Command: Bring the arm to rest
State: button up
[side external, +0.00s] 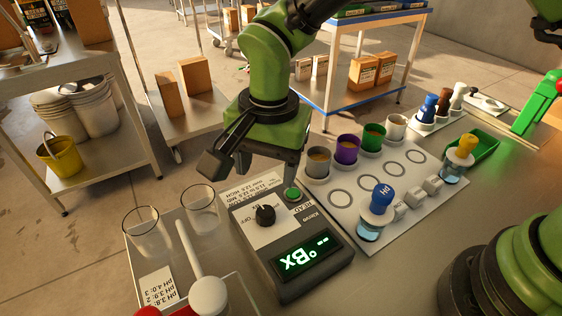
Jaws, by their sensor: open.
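My gripper (229,162) is open and empty. It hangs in the air above and behind the grey meter (300,262), which has a black knob (265,215), a green button (292,194) and a lit display (300,256) reading "-- °Bx". My green arm comes down to it from the top of the view. The fingertips appear apart from the meter and the glasses. The exact height of the gripper is hard to judge from this one view.
Two clear glasses (146,236) stand left on a tray with a white-handled tool (206,290). Right, a white board (345,222) carries several coloured cups and blue-topped and yellow-topped bottles. A green tray (484,147) lies farther right. Shelves and carts stand behind.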

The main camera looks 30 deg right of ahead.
jog(key=s+d+r+n+t+y, duration=0.2)
jog(key=s+d+r+t, duration=0.15)
jog(key=d+r, duration=0.9)
jog(key=s+d+r+n+t, duration=0.1)
jog(key=s+d+r+n, duration=0.1)
jog(key=s, duration=0.4)
jog(key=s+d+r+n+t, duration=0.1)
jog(key=s+d+r+t, duration=0.1)
jog(key=s, duration=0.5)
jog(key=shift+d+r+n, duration=0.4)
jog(key=shift+d+r, duration=0.15)
jog(key=shift+d, duration=0.45)
